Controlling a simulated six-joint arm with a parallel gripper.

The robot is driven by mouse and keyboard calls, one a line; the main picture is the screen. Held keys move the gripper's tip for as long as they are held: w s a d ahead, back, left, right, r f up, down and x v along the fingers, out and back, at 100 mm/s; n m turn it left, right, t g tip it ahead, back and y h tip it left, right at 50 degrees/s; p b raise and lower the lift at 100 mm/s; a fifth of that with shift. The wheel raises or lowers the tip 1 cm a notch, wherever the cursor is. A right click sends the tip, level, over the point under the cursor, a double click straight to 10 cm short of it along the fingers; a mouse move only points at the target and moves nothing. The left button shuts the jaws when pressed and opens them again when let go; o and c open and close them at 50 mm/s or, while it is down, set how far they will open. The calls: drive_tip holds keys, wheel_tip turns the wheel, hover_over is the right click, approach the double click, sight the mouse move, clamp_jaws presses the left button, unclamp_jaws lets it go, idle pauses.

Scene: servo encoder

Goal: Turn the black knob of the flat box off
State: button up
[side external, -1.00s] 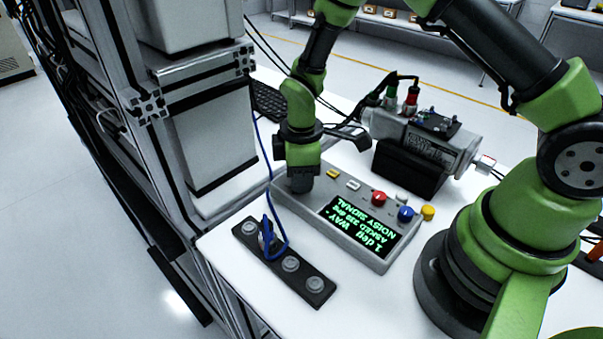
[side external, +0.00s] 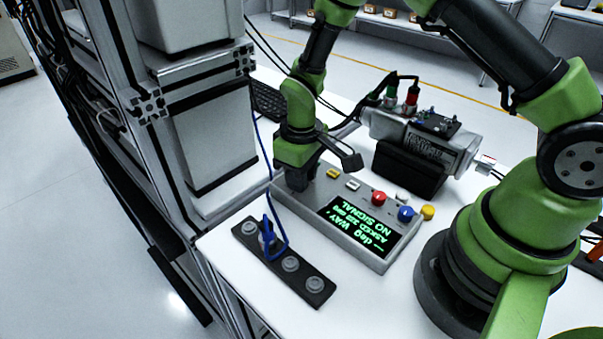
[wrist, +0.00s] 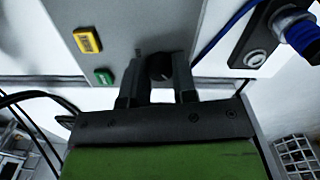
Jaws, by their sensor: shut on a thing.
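The flat grey box (side external: 378,258) lies on the white table with a lit display (side external: 358,224) that reads "NO SIGNAL" in green. My gripper (side external: 297,178) is over the box's far left end and hides the knob in the side view. In the wrist view, the black knob (wrist: 160,67) sits between the two fingers of my gripper (wrist: 161,76). The fingers are shut on it.
Red (side external: 379,198), blue (side external: 406,214) and yellow (side external: 428,212) knobs or buttons are along the box's right side. A black strip of round sockets (side external: 290,263) with a blue cable (side external: 285,238) lies in front. A grey motor unit (side external: 425,145) stands behind.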

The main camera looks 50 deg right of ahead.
idle(0.4)
drive_tip(key=o, duration=0.9)
drive_tip(key=shift+o, duration=0.2)
wheel_tip(320, 180, up, 10)
drive_tip(key=s+d+r+m+t+y, duration=0.1)
drive_tip(key=s+r+m+t, duration=0.1)
drive_tip(key=s+r, duration=0.35)
drive_tip(key=s+r+m+t, duration=0.2)
drive_tip(key=r, duration=0.6)
drive_tip(key=s+r+m+t+y, duration=0.1)
drive_tip(key=s+r+m+t, duration=0.1)
drive_tip(key=s, duration=0.8)
drive_tip(key=shift+d+r+t, duration=0.15)
drive_tip(key=shift+r+t, duration=0.45)
drive_tip(key=shift+r, duration=0.1)
